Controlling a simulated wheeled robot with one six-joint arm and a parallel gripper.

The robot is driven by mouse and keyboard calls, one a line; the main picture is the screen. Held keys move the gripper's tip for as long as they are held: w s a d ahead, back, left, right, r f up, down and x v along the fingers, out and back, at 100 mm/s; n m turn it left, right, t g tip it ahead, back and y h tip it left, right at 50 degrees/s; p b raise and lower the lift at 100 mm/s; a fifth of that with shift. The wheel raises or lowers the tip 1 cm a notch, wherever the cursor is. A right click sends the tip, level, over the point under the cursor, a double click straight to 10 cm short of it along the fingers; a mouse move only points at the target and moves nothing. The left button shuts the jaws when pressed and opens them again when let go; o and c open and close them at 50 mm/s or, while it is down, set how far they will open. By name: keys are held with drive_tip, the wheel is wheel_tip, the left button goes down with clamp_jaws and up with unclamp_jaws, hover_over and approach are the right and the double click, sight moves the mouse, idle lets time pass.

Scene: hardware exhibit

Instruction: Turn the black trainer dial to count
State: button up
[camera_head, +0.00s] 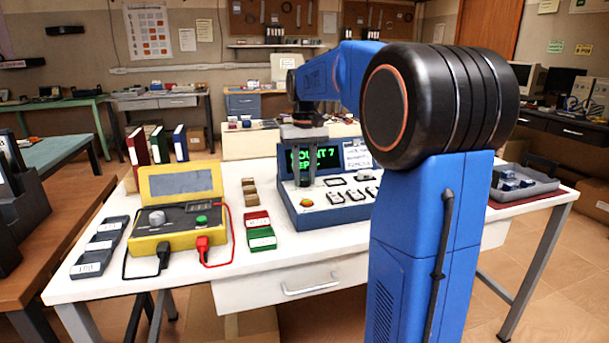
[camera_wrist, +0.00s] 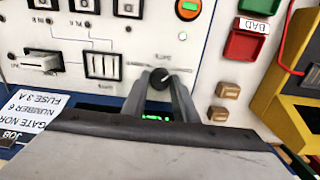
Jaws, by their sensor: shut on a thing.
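The trainer (camera_head: 335,211) is a blue-edged console with a white sloped panel on the white table. Its dark screen (camera_head: 302,158) shows green text reading "COUNT 7" with a second line partly hidden by my gripper. The black dial (camera_wrist: 159,80) is small and round with a pale pointer mark, and lies on the panel in the wrist view. My gripper (camera_head: 304,182) reaches down in front of the screen. In the wrist view my gripper (camera_wrist: 161,86) has one finger on each side of the dial and is shut on it. The head view hides the dial behind the fingers.
Left of the trainer are red and green trays (camera_head: 260,238), small tan blocks (camera_head: 249,190) and a yellow tester (camera_head: 177,225) with red and black leads. A grey tray (camera_head: 525,186) sits at right.

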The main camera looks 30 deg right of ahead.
sight(304, 179)
drive_tip(key=o, duration=1.1)
drive_tip(key=shift+c, duration=0.2)
drive_tip(key=shift+r, duration=0.1)
wheel_tip(304, 179, up, 17)
drive_tip(key=shift+r, duration=0.1)
drive_tip(key=s+a+f+n+t, duration=0.1)
drive_tip(key=s+a+f, duration=0.4)
drive_tip(key=s+f, duration=0.5)
drive_tip(key=s+a+f+n+t, duration=0.1)
drive_tip(key=s+a+f, duration=0.4)
drive_tip(key=s+f, duration=0.5)
drive_tip(key=s+a+f+n+t, duration=0.1)
drive_tip(key=s+a+f+t, duration=0.1)
drive_tip(key=s+a+f, duration=0.4)
drive_tip(key=s+f, duration=0.4)
drive_tip(key=shift+s+f+t, duration=0.15)
drive_tip(key=shift+f+t, duration=0.2)
drive_tip(key=shift+t, duration=0.05)
